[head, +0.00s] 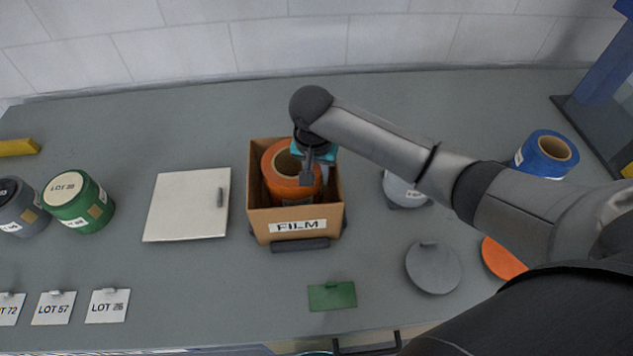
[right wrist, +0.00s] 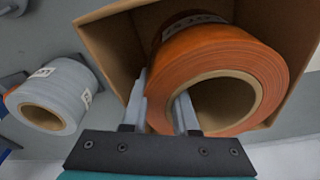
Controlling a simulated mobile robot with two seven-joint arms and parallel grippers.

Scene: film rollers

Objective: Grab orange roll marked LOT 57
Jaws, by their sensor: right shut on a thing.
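The orange roll (head: 277,164) stands in a cardboard box (head: 258,226) marked FILM at the middle of the table. My right gripper (head: 307,178) reaches into the box from above and is shut on the roll's near right wall. In the right wrist view, one finger of my right gripper (right wrist: 163,105) is outside the orange roll (right wrist: 215,58) and the other is inside its core. My left gripper is not in view.
Green (head: 88,211) and dark grey (head: 15,213) rolls stand at the left. A white panel (head: 187,205) lies left of the box. Lot cards, including LOT 57 (head: 53,309), stand front left. A light grey roll (head: 401,190) and a blue roll (head: 543,157) are right, partly behind my arm.

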